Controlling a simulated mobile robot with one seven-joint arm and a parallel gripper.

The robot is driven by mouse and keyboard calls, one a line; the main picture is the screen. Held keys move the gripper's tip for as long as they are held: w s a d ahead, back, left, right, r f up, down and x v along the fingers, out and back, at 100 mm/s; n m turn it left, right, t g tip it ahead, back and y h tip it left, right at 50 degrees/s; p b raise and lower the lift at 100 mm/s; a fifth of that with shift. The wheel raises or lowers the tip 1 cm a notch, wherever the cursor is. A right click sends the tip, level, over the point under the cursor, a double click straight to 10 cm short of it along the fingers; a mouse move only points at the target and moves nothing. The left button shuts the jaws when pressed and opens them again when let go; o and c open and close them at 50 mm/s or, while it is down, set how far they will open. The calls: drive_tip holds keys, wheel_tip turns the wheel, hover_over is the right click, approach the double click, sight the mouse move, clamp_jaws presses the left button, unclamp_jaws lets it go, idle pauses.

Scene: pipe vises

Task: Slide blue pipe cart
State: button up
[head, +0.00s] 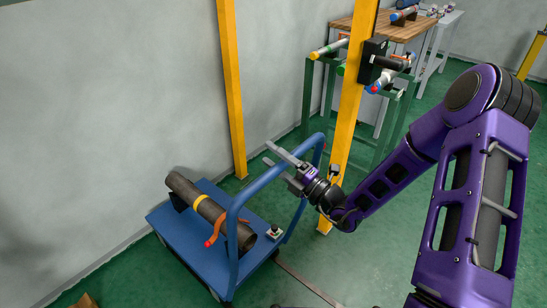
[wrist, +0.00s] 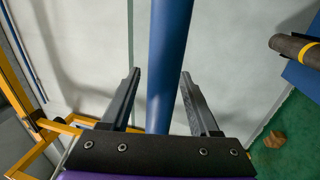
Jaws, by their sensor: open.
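The blue pipe cart (head: 182,240) stands on the green floor at lower left in the head view. A dark brown pipe (head: 184,188) with a yellow band lies on its deck. The cart's looped blue handle (head: 256,186) rises at the deck's right end. My gripper (head: 267,155) is open at the handle's upper bar, its fingers pointing left. In the wrist view, the blue handle bar (wrist: 170,45) runs between the two open fingers (wrist: 160,72), with visible gaps on both sides. The pipe's end (wrist: 290,45) shows at right in that view.
A yellow post (head: 352,105) stands just behind my gripper, and another (head: 232,90) is against the grey wall. A green rack (head: 308,85) with coloured pipes and a wooden-topped bench (head: 405,28) stand at the back. A strip (head: 305,283) runs across the floor beside the cart.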

clamp_jaws()
idle(1.3)
